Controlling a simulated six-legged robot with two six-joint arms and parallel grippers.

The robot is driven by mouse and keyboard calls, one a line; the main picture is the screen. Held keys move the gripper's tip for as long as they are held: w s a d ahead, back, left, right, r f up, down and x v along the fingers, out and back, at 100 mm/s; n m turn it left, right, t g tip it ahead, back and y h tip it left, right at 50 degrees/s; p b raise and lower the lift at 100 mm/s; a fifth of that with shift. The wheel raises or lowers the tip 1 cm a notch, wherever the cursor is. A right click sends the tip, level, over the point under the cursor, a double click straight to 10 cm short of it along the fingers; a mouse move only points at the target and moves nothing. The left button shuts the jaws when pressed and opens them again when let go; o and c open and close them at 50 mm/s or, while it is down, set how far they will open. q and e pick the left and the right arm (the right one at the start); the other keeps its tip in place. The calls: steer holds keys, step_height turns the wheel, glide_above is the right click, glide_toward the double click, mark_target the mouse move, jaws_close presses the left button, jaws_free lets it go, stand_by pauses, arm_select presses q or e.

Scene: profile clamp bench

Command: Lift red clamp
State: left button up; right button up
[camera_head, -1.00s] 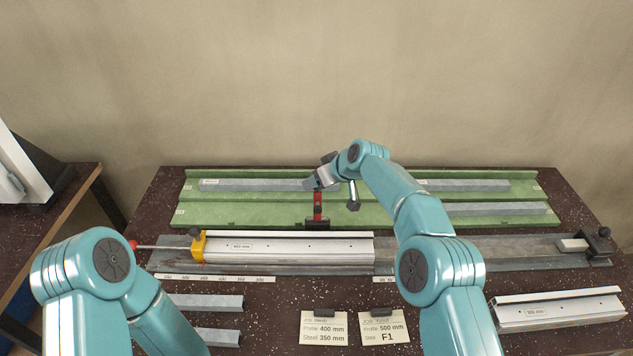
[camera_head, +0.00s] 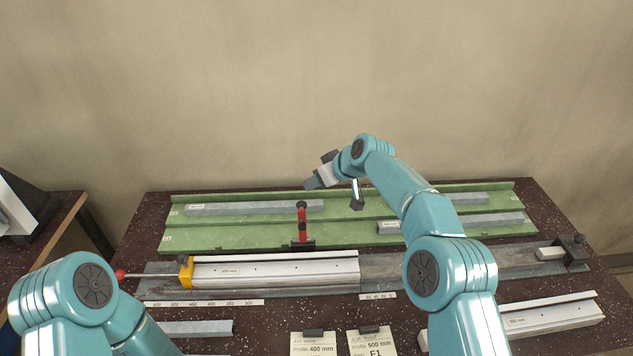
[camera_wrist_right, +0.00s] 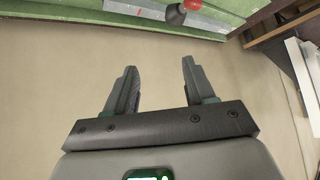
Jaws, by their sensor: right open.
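The red clamp (camera_head: 301,224) stands upright at the front edge of the green tray, behind the white profile, on a dark base. In the right wrist view its red and dark end (camera_wrist_right: 184,10) shows at the top edge, beyond the fingertips. My right gripper (camera_head: 314,184) is above the tray, a little right of and higher than the clamp, apart from it. In the right wrist view the right gripper (camera_wrist_right: 158,70) is open, with nothing between its fingers. My left gripper is out of view; only the left arm shows at lower left.
The green tray (camera_head: 350,239) holds several grey steel bars (camera_head: 449,226). In front, a white profile (camera_head: 275,270) lies in a long fixture with a yellow block (camera_head: 186,272) and a red-knobbed rod. Two job cards (camera_head: 313,346) and another profile (camera_head: 550,318) are nearer.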

steer(key=d+r+p, duration=0.1)
steer(key=d+r, duration=0.2)
steer(key=r, duration=0.4)
steer(key=shift+s+d, duration=0.15)
steer(key=shift+s, duration=0.1)
stand_by(0.4)
steer(key=b+v, duration=0.3)
steer(key=v, duration=1.3)
steer(key=shift+d+b, duration=0.2)
steer(key=shift+b, duration=0.15)
